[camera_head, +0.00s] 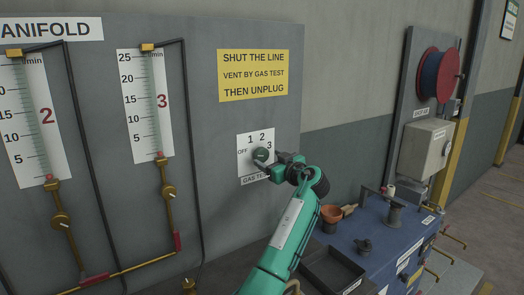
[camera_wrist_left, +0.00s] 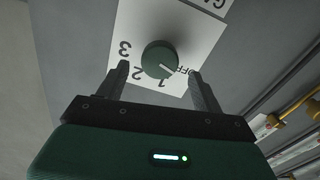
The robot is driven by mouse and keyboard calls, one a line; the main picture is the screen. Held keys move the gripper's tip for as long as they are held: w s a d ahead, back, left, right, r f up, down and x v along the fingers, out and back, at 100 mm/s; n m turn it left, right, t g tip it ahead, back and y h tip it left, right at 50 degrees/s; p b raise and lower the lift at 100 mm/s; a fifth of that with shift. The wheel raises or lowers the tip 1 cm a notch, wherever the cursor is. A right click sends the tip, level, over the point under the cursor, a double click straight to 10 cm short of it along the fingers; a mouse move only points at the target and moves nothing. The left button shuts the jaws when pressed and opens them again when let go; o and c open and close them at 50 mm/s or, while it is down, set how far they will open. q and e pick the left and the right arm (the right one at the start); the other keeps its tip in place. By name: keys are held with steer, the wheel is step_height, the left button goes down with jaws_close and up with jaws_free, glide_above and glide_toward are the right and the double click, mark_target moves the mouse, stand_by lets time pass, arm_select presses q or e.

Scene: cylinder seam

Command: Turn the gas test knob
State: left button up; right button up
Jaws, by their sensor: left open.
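The gas test knob (camera_head: 261,155) is a round dark green knob on a white dial plate marked OFF, 1, 2 and 3, on the grey panel. It also shows in the left wrist view (camera_wrist_left: 157,58). A pale line on it points between OFF and 1. My left gripper (camera_head: 268,163) is open at the plate, reaching in from the lower right. In the left wrist view its two dark fingers (camera_wrist_left: 158,72) stand on either side of the knob, with a gap on both sides. My right gripper is not in view.
Two gauges with thin pipes and brass valves (camera_head: 61,220) are left of the dial. A yellow sign (camera_head: 253,75) is above it. A blue bench (camera_head: 385,237) with a dark tray (camera_head: 332,270) stands at the lower right. A red reel (camera_head: 437,75) hangs beyond.

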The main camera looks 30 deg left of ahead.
mark_target(263, 155)
arm_select(q)
steer(key=p+x, duration=0.1)
steer(key=x, duration=0.3)
steer(key=shift+r, duration=0.15)
steer(key=shift+w+a, duration=0.2)
steer(key=shift+a, duration=0.25)
steer(key=c, duration=1)
